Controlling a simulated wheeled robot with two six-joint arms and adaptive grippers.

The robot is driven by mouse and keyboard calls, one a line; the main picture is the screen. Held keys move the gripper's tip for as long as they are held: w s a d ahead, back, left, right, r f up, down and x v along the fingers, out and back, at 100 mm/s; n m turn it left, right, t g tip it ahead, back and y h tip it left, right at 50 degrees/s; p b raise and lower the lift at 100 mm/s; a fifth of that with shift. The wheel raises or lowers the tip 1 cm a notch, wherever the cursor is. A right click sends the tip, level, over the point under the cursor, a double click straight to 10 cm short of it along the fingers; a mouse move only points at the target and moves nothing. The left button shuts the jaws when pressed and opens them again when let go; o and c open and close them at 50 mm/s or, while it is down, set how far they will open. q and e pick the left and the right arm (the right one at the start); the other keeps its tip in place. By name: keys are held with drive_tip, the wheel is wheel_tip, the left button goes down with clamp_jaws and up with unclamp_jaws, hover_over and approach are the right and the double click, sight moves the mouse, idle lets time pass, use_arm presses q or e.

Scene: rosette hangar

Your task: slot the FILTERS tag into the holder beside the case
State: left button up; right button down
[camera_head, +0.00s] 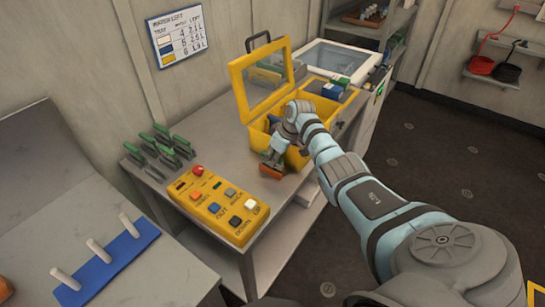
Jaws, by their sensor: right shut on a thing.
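The open yellow case (240,88) stands on the grey table, its windowed lid raised. My right gripper (272,160) reaches down at the case's front corner, fingers pointing at the tabletop. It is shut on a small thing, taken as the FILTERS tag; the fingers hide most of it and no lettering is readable. An orange-brown block (271,172) shows right at the fingertips, beside the case. It may be the holder; I cannot tell whether the tag is in it. My left gripper is out of view.
A yellow button panel (217,208) lies left of the gripper. Several green-topped pieces (160,146) stand behind it. A blue pegged strip (108,263) is at lower left. A white-framed bin (338,60) stands behind the case. Bare tabletop lies between panel and case.

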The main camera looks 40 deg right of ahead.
idle(0.4)
drive_tip(key=c, duration=1.5)
unclamp_jaws()
drive_tip(key=shift+c, duration=0.2)
drive_tip(key=shift+o, duration=0.4)
drive_tip(key=o, duration=0.3)
drive_tip(key=shift+a, duration=0.1)
drive_tip(key=shift+r, duration=0.15)
